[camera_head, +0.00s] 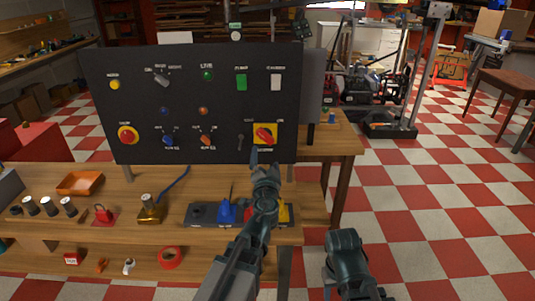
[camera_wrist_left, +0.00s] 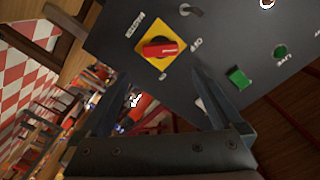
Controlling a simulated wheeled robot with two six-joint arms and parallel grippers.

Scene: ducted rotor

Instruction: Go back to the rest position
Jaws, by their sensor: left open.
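My left gripper (camera_head: 266,155) is open and empty in front of the lower right of a black control panel (camera_head: 225,110). A red rotary switch handle on a yellow plate (camera_head: 265,134) sits just above its fingertips in the head view. In the left wrist view the two fingers (camera_wrist_left: 160,72) are spread apart. The red handle (camera_wrist_left: 160,49) shows beyond them, with nothing between the fingers touching it that I can make out. My right arm (camera_head: 347,260) shows at the bottom; its gripper is not visible.
The panel carries several knobs, lamps and buttons. Below it a wooden bench (camera_head: 100,180) holds an orange tray (camera_head: 80,183), several small cylinders, and a base with blue and yellow parts (camera_head: 228,211). A red tape roll (camera_head: 170,257) lies on the lower shelf. Checkered floor (camera_head: 430,210) is open at right.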

